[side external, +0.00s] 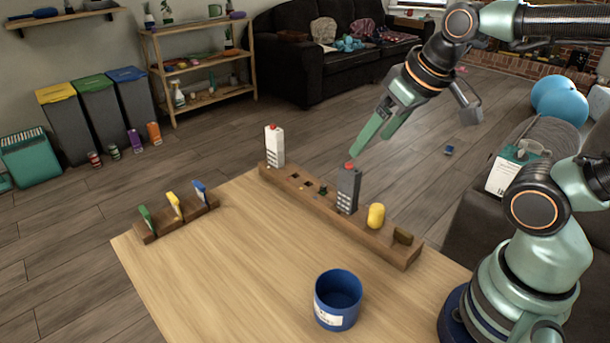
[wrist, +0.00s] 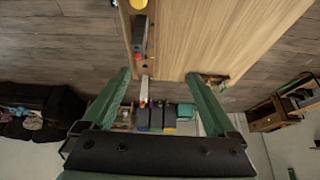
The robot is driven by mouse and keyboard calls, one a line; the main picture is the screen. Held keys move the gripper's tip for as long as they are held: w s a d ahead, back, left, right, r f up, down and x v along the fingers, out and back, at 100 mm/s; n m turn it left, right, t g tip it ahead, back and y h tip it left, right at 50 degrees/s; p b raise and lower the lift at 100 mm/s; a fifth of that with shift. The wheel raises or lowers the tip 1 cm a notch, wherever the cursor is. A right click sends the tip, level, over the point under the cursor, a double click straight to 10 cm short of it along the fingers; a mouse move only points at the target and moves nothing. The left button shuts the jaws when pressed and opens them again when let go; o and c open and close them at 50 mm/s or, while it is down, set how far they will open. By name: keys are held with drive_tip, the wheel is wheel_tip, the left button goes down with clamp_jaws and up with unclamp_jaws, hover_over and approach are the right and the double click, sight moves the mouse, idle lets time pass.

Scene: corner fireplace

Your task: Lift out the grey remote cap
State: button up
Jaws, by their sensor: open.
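The dark grey remote (side external: 348,190) stands upright in a long wooden rail (side external: 330,215) on the table, with a red piece on its top end. In the wrist view the grey remote (wrist: 139,32) shows near the top, left of centre, seen from above. My gripper (side external: 370,146) is open and empty. Its green fingers point down, with the tips close to the height of the remote's top in the side view, and they appear apart from it. In the wrist view the remote lies beyond the fingertips (wrist: 158,76). The part of the remote inside the rail is hidden.
A white remote (side external: 274,146) with a red top stands at the rail's far end. A yellow piece (side external: 376,216) and a brown piece (side external: 403,237) sit at the near end. A blue cup (side external: 338,300) and a small card rack (side external: 180,218) stand on the table. Its middle is clear.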

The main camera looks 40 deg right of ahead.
drive_tip(key=m, duration=0.1)
drive_tip(key=m+g, duration=0.6)
drive_tip(key=m, duration=1.1)
hover_over(351, 164)
drive_tip(key=f, duration=0.7)
drive_tip(key=shift+s+a, duration=0.15)
drive_tip(key=shift+s, duration=0.25)
drive_tip(key=shift+w+f, duration=0.2)
drive_tip(key=shift+f, duration=1.1)
drive_tip(key=shift+w+f, duration=0.15)
drive_tip(key=shift+f, duration=1.15)
drive_tip(key=c, duration=1.3)
